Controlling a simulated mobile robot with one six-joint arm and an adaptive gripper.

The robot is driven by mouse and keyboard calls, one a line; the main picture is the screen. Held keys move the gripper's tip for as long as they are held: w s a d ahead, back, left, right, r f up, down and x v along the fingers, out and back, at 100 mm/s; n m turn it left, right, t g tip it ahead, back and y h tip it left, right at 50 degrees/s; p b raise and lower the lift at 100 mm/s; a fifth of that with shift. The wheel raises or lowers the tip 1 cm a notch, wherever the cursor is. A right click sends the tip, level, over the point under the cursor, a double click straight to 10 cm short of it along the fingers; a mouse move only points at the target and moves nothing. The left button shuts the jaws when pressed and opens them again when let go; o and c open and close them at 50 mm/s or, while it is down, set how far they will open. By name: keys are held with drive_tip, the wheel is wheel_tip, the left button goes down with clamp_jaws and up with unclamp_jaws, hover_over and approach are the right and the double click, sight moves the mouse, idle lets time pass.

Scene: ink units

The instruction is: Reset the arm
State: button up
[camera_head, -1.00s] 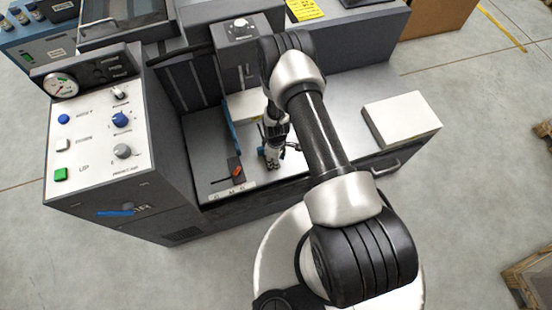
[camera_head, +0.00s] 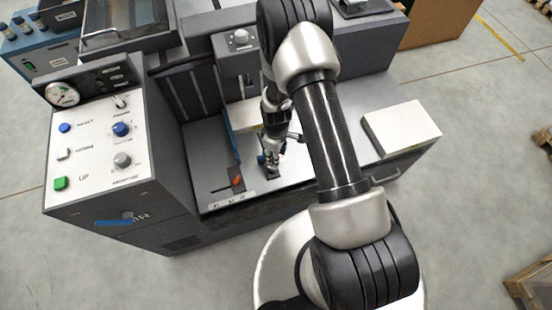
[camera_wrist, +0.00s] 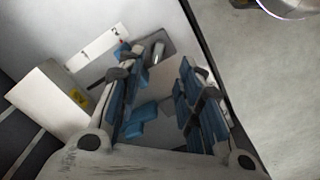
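My gripper (camera_head: 268,163) is low over the grey worktop of the ink unit (camera_head: 295,165), right of the small slot with an orange-red lever (camera_head: 237,182). In the wrist view my gripper (camera_wrist: 155,72) has its two blue-padded fingers apart. A dark plate with a light metal piece (camera_wrist: 157,52) shows beyond the fingertips. Blue parts (camera_wrist: 145,115) show between the fingers; I cannot tell whether they belong to the gripper. No held object is clear. My arm (camera_head: 330,130) reaches across the right half of the head view and hides part of the worktop.
A control panel (camera_head: 98,150) with a gauge, knobs and a green button stands at the left. A white block (camera_head: 402,127) lies on the worktop at the right. A dark upright housing (camera_head: 240,65) stands behind my gripper. Open floor (camera_head: 480,190) lies at the right.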

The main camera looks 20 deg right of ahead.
drive_tip(key=shift+r, duration=0.2)
idle(0.4)
wheel_tip(320, 180, up, 31)
drive_tip(key=s+a+m+t, duration=0.1)
drive_tip(key=s+m+t, duration=0.1)
drive_tip(key=m, duration=0.2)
drive_tip(key=s+r+m+t, duration=0.1)
drive_tip(key=s+r+m, duration=0.1)
drive_tip(key=s+r, duration=0.4)
drive_tip(key=s+r+m+t, duration=0.1)
drive_tip(key=s+r+m, duration=0.2)
drive_tip(key=s+r, duration=0.4)
drive_tip(key=s+a, duration=0.1)
drive_tip(key=s, duration=0.5)
drive_tip(key=shift+r+t, duration=0.25)
drive_tip(key=shift+t, duration=0.05)
